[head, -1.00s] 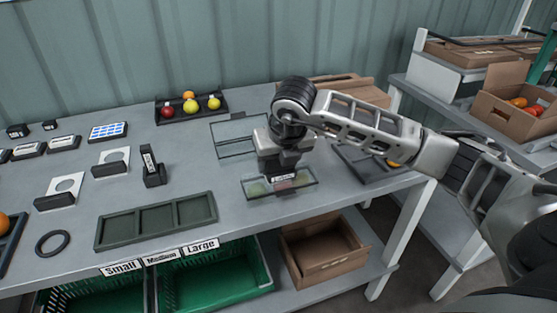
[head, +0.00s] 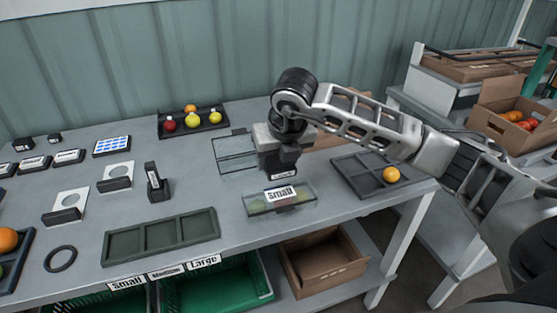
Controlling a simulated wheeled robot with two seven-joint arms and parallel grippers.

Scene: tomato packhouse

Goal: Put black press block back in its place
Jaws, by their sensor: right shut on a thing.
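My right gripper (head: 283,162) is shut on the black press block (head: 283,173), a dark block with a small pale label on its front. The gripper points down and mostly hides the block. It holds the block just above and behind a clear box (head: 256,208) with a white "Small" label on its lid. A visible gap separates the block from the lid. I cannot tell which spot on the table is the block's place. My left gripper is not in view.
An upright black piece (head: 153,178) and an empty three-part tray (head: 162,237) are to the left. A clear open frame (head: 228,150) lies behind the box. A dark tray (head: 352,174) with an orange fruit (head: 391,174) is right. Bare table (head: 225,184) lies between.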

